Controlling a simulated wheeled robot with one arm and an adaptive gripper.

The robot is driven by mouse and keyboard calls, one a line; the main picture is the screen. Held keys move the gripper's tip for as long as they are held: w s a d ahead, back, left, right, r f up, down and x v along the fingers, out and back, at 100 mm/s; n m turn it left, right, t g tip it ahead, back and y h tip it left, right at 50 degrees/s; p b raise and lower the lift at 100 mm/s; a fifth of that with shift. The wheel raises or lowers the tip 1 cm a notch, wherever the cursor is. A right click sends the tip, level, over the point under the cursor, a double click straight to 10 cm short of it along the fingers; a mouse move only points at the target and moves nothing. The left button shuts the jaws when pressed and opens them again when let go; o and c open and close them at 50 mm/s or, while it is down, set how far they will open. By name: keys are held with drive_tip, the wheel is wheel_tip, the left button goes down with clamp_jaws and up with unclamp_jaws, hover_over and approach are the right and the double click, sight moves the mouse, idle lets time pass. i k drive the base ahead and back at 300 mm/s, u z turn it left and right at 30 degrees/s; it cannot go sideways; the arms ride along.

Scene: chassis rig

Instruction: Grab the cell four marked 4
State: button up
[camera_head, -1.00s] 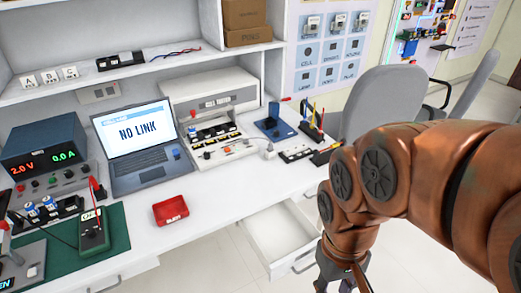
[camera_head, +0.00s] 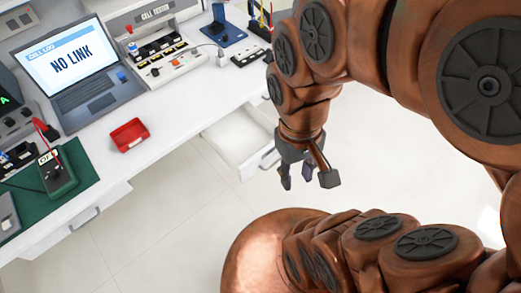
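No cell with a readable 4 shows. Small blue-and-white cells (camera_head: 20,155) stand in a black holder at the left edge, partly cut off and too small to read. The cell tester (camera_head: 165,62) stands on the bench behind the red tray, with a row of dark slots whose contents I cannot make out. A small blue object (camera_head: 122,76) sits at the right edge of the laptop. My gripper (camera_head: 307,182) hangs in front of the bench, right of the open drawer. Its fingers are apart with nothing visible between them.
A red tray (camera_head: 129,134) lies near the bench's front edge. An open, seemingly empty white drawer (camera_head: 238,138) juts out left of my gripper. A laptop (camera_head: 75,70) reads NO LINK. A green meter (camera_head: 57,172) lies on a green mat (camera_head: 85,172). The floor in front is clear.

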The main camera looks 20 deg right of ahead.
sight(134, 50)
drive_tip(key=z, duration=1.6)
drive_tip(key=i, duration=2.4)
drive_tip(key=u, duration=4.5)
drive_tip(key=i, duration=0.15)
drive_tip(key=u, duration=0.2)
